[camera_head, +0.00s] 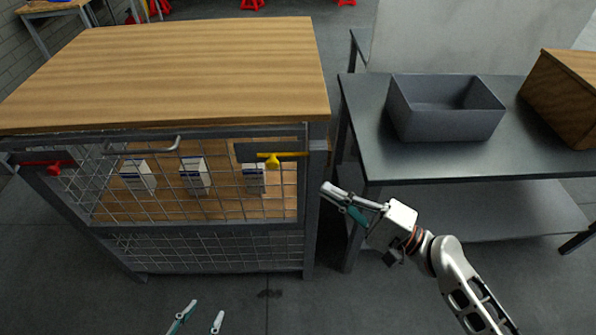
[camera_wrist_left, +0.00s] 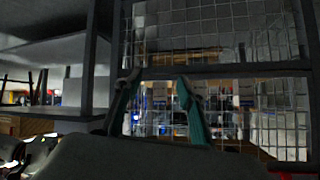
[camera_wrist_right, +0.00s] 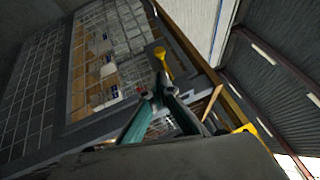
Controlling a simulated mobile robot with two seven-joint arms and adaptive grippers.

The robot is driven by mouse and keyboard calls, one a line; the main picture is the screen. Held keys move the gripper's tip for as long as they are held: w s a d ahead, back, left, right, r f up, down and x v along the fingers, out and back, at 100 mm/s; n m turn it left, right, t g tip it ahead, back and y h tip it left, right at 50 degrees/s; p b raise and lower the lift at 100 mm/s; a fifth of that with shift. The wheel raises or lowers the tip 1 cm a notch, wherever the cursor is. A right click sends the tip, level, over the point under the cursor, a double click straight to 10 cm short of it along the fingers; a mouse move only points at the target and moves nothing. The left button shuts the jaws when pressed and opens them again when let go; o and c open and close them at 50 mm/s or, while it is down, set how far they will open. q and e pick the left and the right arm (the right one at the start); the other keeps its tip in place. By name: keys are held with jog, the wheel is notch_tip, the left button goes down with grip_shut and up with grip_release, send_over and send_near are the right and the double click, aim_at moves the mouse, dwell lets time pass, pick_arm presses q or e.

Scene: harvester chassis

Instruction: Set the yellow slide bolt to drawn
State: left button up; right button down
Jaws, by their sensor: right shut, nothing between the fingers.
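The yellow slide bolt (camera_head: 291,154) lies horizontally at the upper right of the mesh door, with its knob (camera_head: 273,162) hanging near the bar's left end. The bar's right end reaches the cabinet's right post; whether it enters the post I cannot tell. The knob also shows in the right wrist view (camera_wrist_right: 161,54), just beyond the fingertips. My right gripper (camera_head: 326,193) is shut and empty, to the right of and below the bolt, apart from it. My left gripper (camera_head: 207,308) is open and empty, low in front of the cabinet.
The mesh door (camera_head: 200,219) has a grey handle (camera_head: 150,146) and a red bolt (camera_head: 55,166) at the left. White boxes (camera_head: 194,176) stand behind the mesh. A grey table (camera_head: 450,160) with a grey bin (camera_head: 445,125) and wooden box (camera_head: 560,95) stands right. The floor in front is clear.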

aim_at(292, 171)
pick_arm(q)
jog(key=shift+s+a+f+p, duration=0.15)
jog(key=shift+s+p, duration=0.25)
jog(key=shift+p, duration=0.55)
pick_arm(e)
jog(key=x, duration=1)
